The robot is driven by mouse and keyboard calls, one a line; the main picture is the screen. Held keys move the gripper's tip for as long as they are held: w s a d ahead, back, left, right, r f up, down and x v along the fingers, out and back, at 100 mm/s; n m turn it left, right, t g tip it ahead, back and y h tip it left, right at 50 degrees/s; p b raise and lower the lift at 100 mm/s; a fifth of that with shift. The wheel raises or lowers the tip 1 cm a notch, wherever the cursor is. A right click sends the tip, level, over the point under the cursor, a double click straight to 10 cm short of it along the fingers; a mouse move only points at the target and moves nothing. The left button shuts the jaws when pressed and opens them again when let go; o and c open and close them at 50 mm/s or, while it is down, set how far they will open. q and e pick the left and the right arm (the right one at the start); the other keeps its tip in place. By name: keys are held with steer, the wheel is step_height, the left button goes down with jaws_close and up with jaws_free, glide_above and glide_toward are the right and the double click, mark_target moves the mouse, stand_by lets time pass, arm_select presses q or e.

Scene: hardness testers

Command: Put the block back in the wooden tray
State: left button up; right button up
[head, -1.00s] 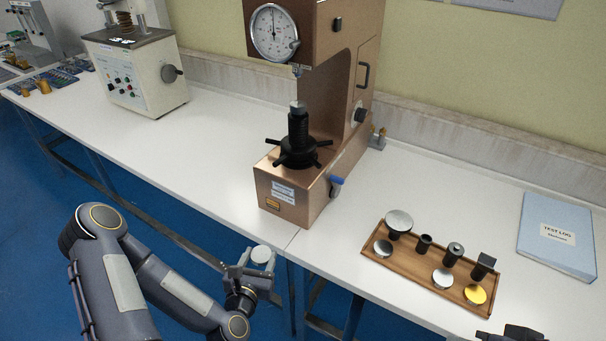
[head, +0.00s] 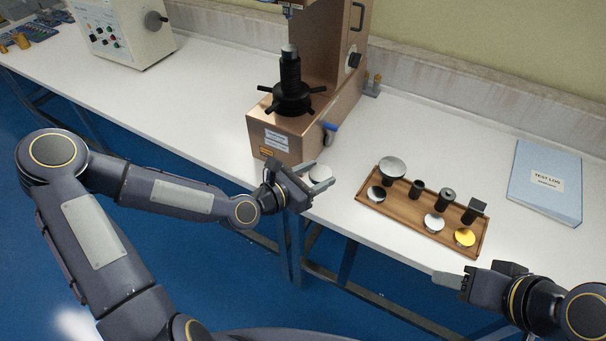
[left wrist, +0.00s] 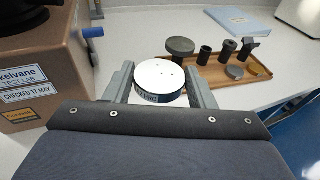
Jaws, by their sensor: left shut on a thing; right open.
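The block is a round, flat silver disc (head: 320,172) with small dents on its top and a label on its side. It shows large in the left wrist view (left wrist: 160,76). My left gripper (head: 318,182) is shut on it, one finger on each side, near the front edge of the bench. The wooden tray (head: 404,208) lies to the right of the block, apart from it. Its front row has bare wood between the left silver disc (head: 376,193) and the middle one (head: 434,222). My right gripper (head: 450,279) is open and empty in front of the tray.
The tray also holds a yellow disc (head: 465,237) and a back row of dark fittings, including a wide round anvil (head: 392,167). The copper-coloured tester (head: 280,138) stands left of the block. A blue log book (head: 546,183) lies right. Bare bench separates tester and tray.

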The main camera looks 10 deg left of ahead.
arm_select(q)
steer(key=shift+d+r, duration=0.1)
arm_select(e)
steer(key=o, duration=0.6)
steer(key=w+r+n+g, duration=0.1)
steer(key=w+r+n, duration=0.1)
steer(key=w+r, duration=0.2)
steer(key=w+a, duration=0.1)
steer(key=w, duration=0.1)
steer(key=shift+w+r+n, duration=0.2)
steer(key=shift+w+n, duration=0.1)
steer(key=shift+n, duration=0.1)
steer(key=n+g+h, duration=0.3)
steer(key=n+g, duration=0.1)
steer(key=n, duration=0.4)
glide_above(319, 173)
steer(key=s, duration=0.1)
steer(key=f, duration=1.1)
steer(key=shift+w+f, duration=0.3)
steer(key=shift+w, duration=0.1)
steer(key=shift+c, duration=0.5)
